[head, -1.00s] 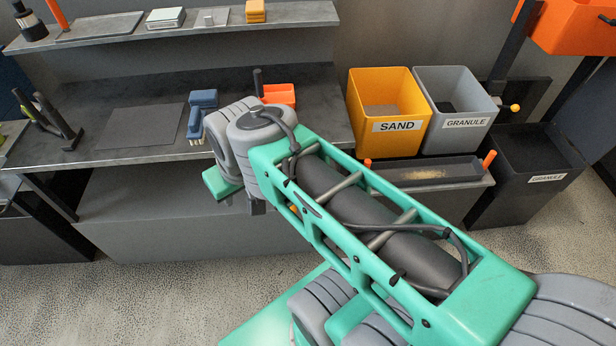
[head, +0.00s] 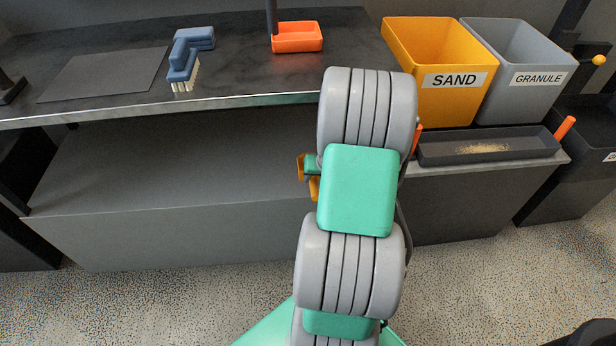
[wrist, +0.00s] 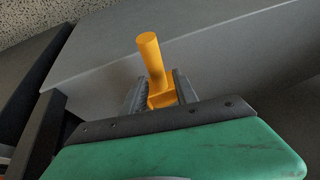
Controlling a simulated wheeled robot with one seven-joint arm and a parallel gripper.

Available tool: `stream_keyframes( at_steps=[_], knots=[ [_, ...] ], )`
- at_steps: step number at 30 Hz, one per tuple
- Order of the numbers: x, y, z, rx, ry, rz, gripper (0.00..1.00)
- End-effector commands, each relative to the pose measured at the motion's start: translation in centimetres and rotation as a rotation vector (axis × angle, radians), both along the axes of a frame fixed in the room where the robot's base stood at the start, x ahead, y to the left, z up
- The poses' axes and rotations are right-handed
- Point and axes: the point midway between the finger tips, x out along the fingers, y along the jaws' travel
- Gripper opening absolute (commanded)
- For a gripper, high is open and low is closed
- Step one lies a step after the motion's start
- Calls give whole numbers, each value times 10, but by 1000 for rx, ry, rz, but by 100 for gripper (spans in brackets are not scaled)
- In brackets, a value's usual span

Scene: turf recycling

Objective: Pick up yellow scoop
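The yellow scoop (wrist: 151,58) is between the two fingers of my gripper (wrist: 161,80) in the wrist view. Its round handle points up and away from the fingers, and its body sits between them. My gripper looks shut on it and holds it clear of any surface, in front of the grey lower cabinet. In the head view, my arm hides most of the gripper. Only small yellow parts of the scoop (head: 314,188) show left of the arm.
A grey worktop (head: 120,105) holds a blue brush (head: 190,52), a dark mat (head: 105,75) and an orange tray (head: 298,38). Right are the yellow SAND bin (head: 432,88), a grey GRANULE bin (head: 525,75) and a dark tray (head: 440,155) with some sand. The floor in front is open.

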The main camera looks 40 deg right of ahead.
Motion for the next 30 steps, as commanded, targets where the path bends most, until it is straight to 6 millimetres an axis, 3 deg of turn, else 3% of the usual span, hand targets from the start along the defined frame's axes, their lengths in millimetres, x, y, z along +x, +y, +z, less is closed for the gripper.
stream_keyframes(
  at_steps=[8, 16, 30],
  knots=[
    [19, -8, -44, 1, 3, -2, 35],
    [23, -8, -45, -1, 1, -1, 35],
    [23, -7, -45, -1, 1, 1, 0]
  ],
)
